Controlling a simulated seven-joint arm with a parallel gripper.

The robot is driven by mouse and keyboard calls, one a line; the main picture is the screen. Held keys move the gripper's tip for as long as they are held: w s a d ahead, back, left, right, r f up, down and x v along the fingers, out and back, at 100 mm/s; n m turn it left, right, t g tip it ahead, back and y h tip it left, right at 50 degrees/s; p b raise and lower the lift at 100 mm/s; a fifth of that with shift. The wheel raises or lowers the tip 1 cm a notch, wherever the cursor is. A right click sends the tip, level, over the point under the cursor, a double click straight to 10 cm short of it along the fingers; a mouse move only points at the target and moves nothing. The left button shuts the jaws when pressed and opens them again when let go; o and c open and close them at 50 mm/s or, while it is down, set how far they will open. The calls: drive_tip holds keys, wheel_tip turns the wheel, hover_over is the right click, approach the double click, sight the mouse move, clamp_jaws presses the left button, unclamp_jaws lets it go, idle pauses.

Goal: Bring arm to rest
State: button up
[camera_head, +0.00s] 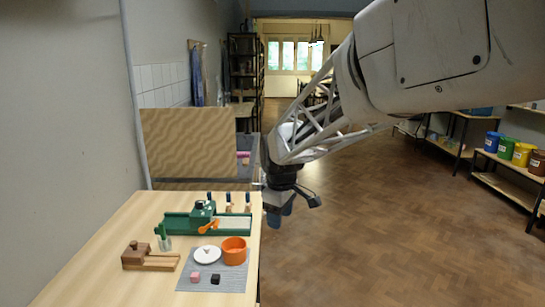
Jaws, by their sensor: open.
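My arm reaches in from the upper right, and my gripper (279,213) hangs at its lower end, pointing down. It is beside the right edge of the wooden table (110,250), in the air near the far right corner. My gripper is open, and I see nothing between its fingers.
The table holds a green tray device (180,222), an orange bowl (234,250), a white dish (207,255), a pink cube (196,277), a black cube (215,279) and a wooden block piece (137,256). A wavy-patterned panel (188,142) stands behind. Open floor (390,220) lies right.

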drive_tip(key=s+d+m, duration=0.4)
drive_tip(key=s+d, duration=0.1)
drive_tip(key=s, duration=0.6)
drive_tip(key=s+d+m+t, duration=0.1)
drive_tip(key=s+d+m, duration=0.3)
drive_tip(key=s, duration=0.6)
drive_tip(key=s+d+m, duration=0.4)
drive_tip(key=s+d, duration=0.3)
drive_tip(key=s, duration=0.4)
drive_tip(key=shift+s+d+r+t, duration=0.15)
drive_tip(key=shift+s+d+t, duration=0.15)
drive_tip(key=shift+s+t, duration=0.1)
